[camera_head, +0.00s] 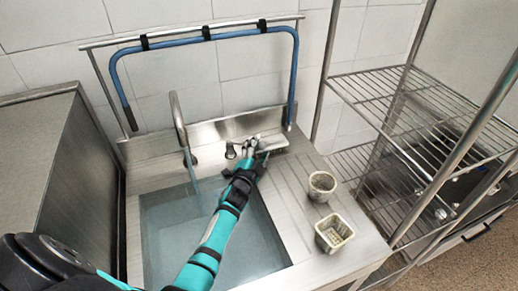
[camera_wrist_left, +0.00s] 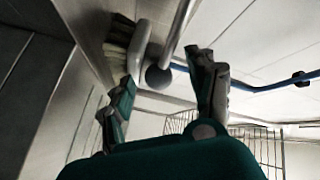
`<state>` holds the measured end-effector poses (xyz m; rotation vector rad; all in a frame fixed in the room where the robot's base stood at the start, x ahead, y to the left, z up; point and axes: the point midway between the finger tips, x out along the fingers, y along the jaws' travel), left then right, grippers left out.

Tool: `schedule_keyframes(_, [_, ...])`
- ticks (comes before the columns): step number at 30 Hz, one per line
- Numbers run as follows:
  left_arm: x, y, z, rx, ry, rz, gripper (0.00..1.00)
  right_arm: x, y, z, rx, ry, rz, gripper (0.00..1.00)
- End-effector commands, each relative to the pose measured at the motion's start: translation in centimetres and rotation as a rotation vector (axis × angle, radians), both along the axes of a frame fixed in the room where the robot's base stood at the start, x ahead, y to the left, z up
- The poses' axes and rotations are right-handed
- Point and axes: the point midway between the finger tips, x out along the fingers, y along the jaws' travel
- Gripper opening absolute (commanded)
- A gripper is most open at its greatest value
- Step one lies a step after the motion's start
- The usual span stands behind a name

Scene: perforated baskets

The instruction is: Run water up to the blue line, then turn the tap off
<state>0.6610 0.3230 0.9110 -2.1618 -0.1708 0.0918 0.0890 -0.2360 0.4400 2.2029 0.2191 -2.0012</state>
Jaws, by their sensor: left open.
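The tap's curved metal spout (camera_head: 179,118) stands at the back of the sink, and a thin stream of water (camera_head: 196,182) falls from it. Bluish water (camera_head: 172,235) lies in the steel basin (camera_head: 132,225). I cannot make out the blue line. A small dark round knob (camera_head: 230,151) sits right of the spout. My left gripper (camera_head: 258,148) is open at the sink's back ledge, just right of this knob. In the left wrist view the open fingers (camera_wrist_left: 168,65) show on either side of a dark round knob (camera_wrist_left: 158,77); contact is unclear. My right gripper is out of view.
Two small perforated baskets (camera_head: 321,186) (camera_head: 334,233) stand on the ribbed drainboard at the right. A pale object (camera_head: 273,143) lies behind my gripper. A blue hose (camera_head: 215,36) hangs on a rail above. A wire shelf rack (camera_head: 400,98) stands at the right.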

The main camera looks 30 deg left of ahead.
Motion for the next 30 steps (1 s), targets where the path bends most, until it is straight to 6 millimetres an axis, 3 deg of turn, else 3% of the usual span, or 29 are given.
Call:
schedule_keyframes(8, [0.09,0.03,-0.01,0.001,0.000,0.000,0.56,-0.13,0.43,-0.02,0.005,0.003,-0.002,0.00])
schedule_keyframes(21, [0.05,-0.01,-0.04,-0.001,0.001,-0.001,0.00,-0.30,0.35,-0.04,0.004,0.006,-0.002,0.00])
schedule_keyframes(30, [-0.03,0.17,-0.05,-0.004,0.000,-0.002,0.00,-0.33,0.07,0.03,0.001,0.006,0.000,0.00])
